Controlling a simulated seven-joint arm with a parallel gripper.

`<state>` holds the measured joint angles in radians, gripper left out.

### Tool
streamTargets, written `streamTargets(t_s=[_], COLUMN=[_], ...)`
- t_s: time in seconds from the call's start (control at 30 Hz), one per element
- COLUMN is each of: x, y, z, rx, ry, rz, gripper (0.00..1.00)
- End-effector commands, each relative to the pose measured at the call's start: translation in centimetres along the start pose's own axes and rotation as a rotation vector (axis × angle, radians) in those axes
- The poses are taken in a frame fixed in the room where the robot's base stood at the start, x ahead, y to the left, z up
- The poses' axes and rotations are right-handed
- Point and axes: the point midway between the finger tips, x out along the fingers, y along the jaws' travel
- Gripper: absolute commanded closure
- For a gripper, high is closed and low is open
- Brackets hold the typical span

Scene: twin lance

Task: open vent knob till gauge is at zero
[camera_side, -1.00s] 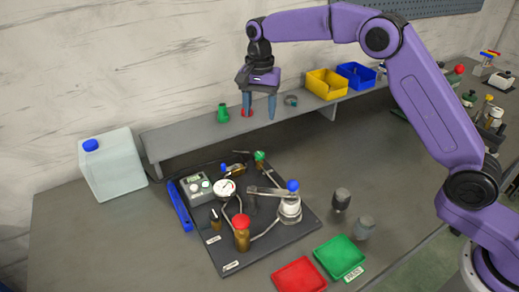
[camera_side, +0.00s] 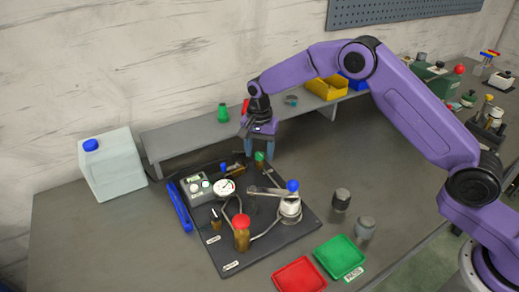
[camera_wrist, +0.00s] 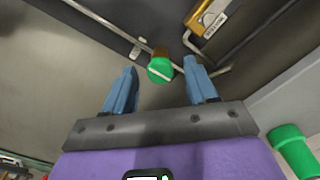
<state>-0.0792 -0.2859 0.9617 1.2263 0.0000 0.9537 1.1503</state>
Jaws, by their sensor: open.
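The green vent knob (camera_side: 259,156) sits at the back edge of the dark board, on a brass-coloured fitting. In the wrist view the green knob (camera_wrist: 160,69) shows beyond and between my fingertips. My gripper (camera_side: 259,154) is open, its blue fingers pointing down just above or around the knob; I cannot tell the exact height, and no grip shows. The round white gauge (camera_side: 225,187) stands on the board; its needle is too small to read.
The board (camera_side: 276,245) also carries a red-knobbed valve (camera_side: 241,222), a blue-topped lever part (camera_side: 292,186) and a grey meter box (camera_side: 193,190). A shelf (camera_side: 190,137) runs behind. Red (camera_side: 299,276) and green (camera_side: 340,257) trays lie in front.

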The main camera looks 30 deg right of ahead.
Motion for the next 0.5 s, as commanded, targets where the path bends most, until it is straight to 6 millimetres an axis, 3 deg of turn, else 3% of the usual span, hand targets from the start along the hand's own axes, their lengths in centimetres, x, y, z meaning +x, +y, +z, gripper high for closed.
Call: streamTargets(t_s=[0.2,0.37,0.4,0.5], x=[0.02,0.0,0.0,-0.01], y=[0.0,0.0,0.0,0.0], z=[0.0,0.0,0.0,0.0], rx=[0.0,0.0,0.0,-0.001], ry=[0.0,0.0,0.0,0.0], rz=[0.0,0.0,0.0,0.0], gripper=[0.43,0.95,0.99,0.99])
